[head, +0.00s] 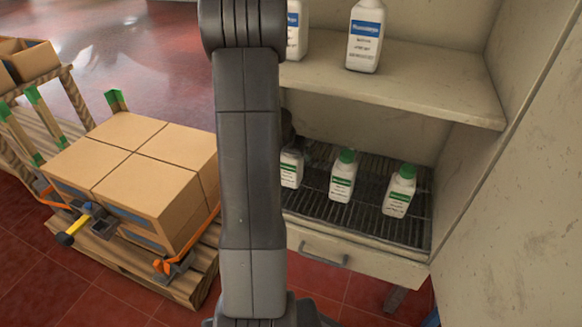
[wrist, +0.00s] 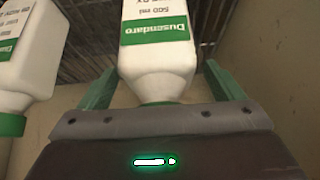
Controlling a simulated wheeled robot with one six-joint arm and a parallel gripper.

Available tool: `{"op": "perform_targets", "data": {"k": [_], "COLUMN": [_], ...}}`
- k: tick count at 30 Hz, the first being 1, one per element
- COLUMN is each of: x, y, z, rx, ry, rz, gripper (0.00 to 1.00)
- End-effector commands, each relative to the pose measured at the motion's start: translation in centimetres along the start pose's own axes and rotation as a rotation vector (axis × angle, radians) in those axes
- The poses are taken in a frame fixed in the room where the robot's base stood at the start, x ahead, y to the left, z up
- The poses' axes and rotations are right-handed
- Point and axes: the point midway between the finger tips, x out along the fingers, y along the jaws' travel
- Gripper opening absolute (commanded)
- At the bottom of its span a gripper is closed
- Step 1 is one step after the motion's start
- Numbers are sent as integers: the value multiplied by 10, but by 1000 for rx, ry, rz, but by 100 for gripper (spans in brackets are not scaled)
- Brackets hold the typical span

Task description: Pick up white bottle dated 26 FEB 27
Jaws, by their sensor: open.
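Three white bottles with green caps and green labels stand on the ribbed lower shelf in the head view: a left one (head: 291,169) partly hidden by my arm, a middle one (head: 342,177) and a right one (head: 399,193). In the wrist view, my gripper (wrist: 158,70) is open, its green fingers on either side of a white bottle (wrist: 157,60) labelled "Dusendaro 500 ml", which appears upside down. A second bottle (wrist: 30,60) stands to the left, outside the fingers. No 26 FEB 27 date is readable in either view. My arm hides most of my gripper in the head view.
White bottles with blue labels (head: 365,38) stand on the upper shelf (head: 420,85), above the green-capped ones. The cabinet's right wall (head: 530,180) bounds the space. A pallet with cardboard boxes (head: 150,195) is at the left on the red tiled floor.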

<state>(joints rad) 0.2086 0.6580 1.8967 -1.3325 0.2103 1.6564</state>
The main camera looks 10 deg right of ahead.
Motion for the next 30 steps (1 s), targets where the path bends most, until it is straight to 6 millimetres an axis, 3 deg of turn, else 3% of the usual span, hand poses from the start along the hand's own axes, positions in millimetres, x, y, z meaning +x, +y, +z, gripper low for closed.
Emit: {"op": "perform_targets", "data": {"k": [3,16,30], "x": [-1,-1,-10], "y": [0,0,0], "z": [0,0,-7], "rx": [0,0,1], "ry": [0,0,3], "rz": [0,0,-1], "gripper": [85,1,0]}}
